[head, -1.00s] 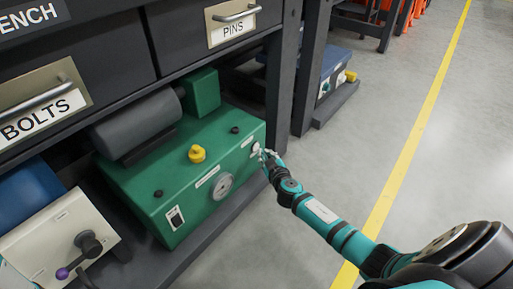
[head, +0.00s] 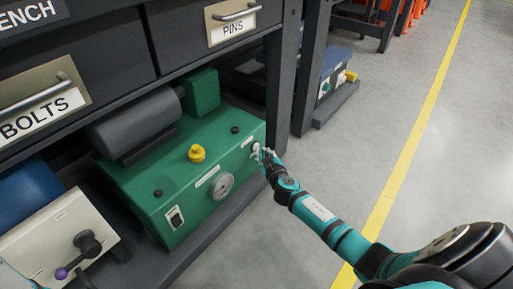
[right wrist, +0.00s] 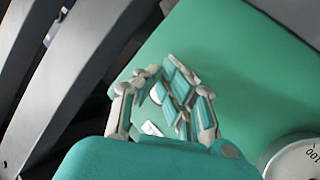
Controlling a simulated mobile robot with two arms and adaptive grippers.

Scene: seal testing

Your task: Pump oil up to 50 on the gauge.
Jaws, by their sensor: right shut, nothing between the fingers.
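The green oil pump unit (head: 205,135) sits on a low dark shelf under the bench. Its round white gauge (head: 222,186) is on the front face; the needle is too small to read. In the right wrist view only part of the gauge (right wrist: 296,160) shows, with "100" on it. My right gripper (head: 262,152) is shut and empty at the right end of the front face, by a small pale control (head: 254,148) that its fingers partly hide. I cannot tell if they touch. The gripper (right wrist: 165,78) shows over the green face in the right wrist view.
A rocker switch (head: 175,218) and a yellow cap (head: 197,153) are on the green unit. A pale box with a purple-tipped lever (head: 68,268) stands at the left. A bench leg (head: 281,80) rises close behind my right gripper. The floor on the right is clear.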

